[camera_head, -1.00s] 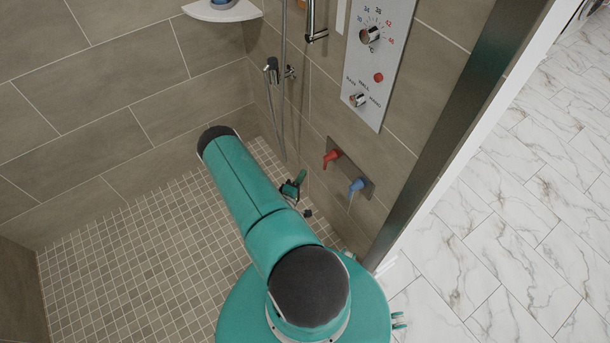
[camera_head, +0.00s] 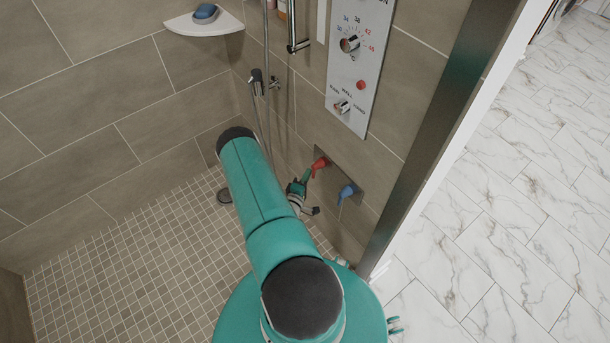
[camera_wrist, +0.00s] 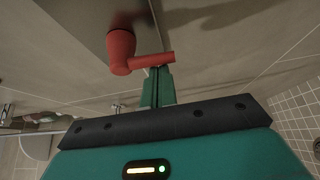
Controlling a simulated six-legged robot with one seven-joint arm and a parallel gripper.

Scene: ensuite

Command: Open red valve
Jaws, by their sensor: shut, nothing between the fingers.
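The red valve (camera_head: 319,165) is a small lever handle on a dark wall plate (camera_head: 332,178) low on the shower wall. The blue valve (camera_head: 347,193) sits to its right on the same plate. My gripper (camera_head: 305,180) is at the red valve, just below and left of its lever. In the wrist view the red valve (camera_wrist: 121,50) stands out from its plate with its lever pointing right. My gripper's fingers (camera_wrist: 158,80) are closed together with nothing between them. Their tips are at the underside of the lever; whether they touch it is unclear.
A shower control panel (camera_head: 374,50) with knobs and a red button is on the wall above the valves. A hand shower and hose (camera_head: 258,85) hang to the left. A corner shelf (camera_head: 205,24) holds a blue soap. A dark door frame (camera_head: 432,130) stands right of the valves.

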